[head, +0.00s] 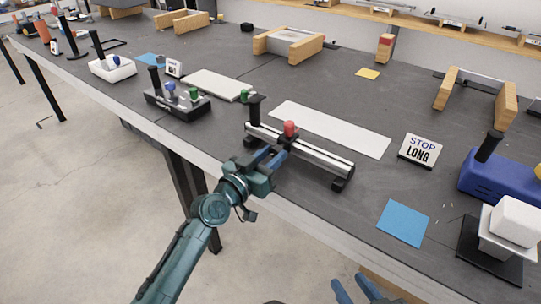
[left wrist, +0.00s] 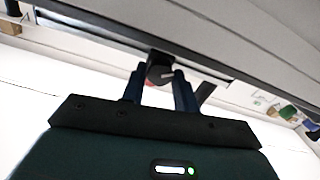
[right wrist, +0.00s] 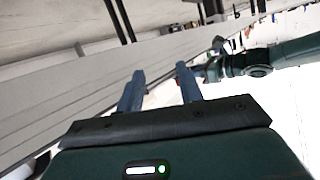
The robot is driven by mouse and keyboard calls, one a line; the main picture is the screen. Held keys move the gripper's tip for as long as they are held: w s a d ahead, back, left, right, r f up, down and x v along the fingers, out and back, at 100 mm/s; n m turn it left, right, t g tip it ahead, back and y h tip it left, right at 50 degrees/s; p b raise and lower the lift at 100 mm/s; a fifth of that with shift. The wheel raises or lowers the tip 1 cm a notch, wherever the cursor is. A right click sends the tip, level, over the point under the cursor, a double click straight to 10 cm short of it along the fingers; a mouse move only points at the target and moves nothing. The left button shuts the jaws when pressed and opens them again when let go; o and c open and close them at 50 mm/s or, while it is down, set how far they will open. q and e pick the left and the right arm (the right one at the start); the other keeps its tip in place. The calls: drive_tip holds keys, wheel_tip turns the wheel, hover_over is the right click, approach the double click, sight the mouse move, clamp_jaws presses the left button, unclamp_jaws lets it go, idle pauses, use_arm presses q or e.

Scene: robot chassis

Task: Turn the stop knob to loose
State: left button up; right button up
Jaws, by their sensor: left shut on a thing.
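The stop is a small block with a red top (head: 289,128) on a silver rail (head: 320,155) with black end feet, near the table's front edge. Its black round knob (left wrist: 160,70) faces the front, with a pale line mark on its face in the left wrist view. My left gripper (head: 268,158) reaches in from the front and is shut on this knob, a blue finger (left wrist: 182,90) on either side. The knob is hidden by the fingers in the head view. My right gripper (head: 355,289) is open and empty at the bottom, off the table; its fingers (right wrist: 160,85) stand apart.
A sign reading "STOP LONG" (head: 420,151) stands right of the rail. A white strip (head: 330,128) lies behind it. A blue square (head: 403,222), a blue box (head: 485,177) and a white block on a black base (head: 470,250) are to the right. A black box with knobs (head: 177,107) is left.

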use_arm(q)
drive_tip(key=n, duration=0.5)
drive_tip(key=shift+p, duration=0.4)
drive_tip(key=n, duration=0.3)
drive_tip(key=shift+n+p, duration=0.35)
drive_tip(key=shift+n, duration=0.85)
use_arm(e)
drive_tip(key=shift+w+a+f+g, duration=0.15)
drive_tip(key=shift+a+f+g, duration=0.15)
drive_tip(key=shift+f+g, duration=0.1)
use_arm(q)
drive_tip(key=shift+n, duration=0.4)
use_arm(e)
drive_tip(key=shift+r, duration=0.1)
use_arm(q)
drive_tip(key=o, duration=1)
use_arm(e)
drive_tip(key=shift+w+r, duration=0.1)
use_arm(q)
drive_tip(key=shift+a, duration=0.1)
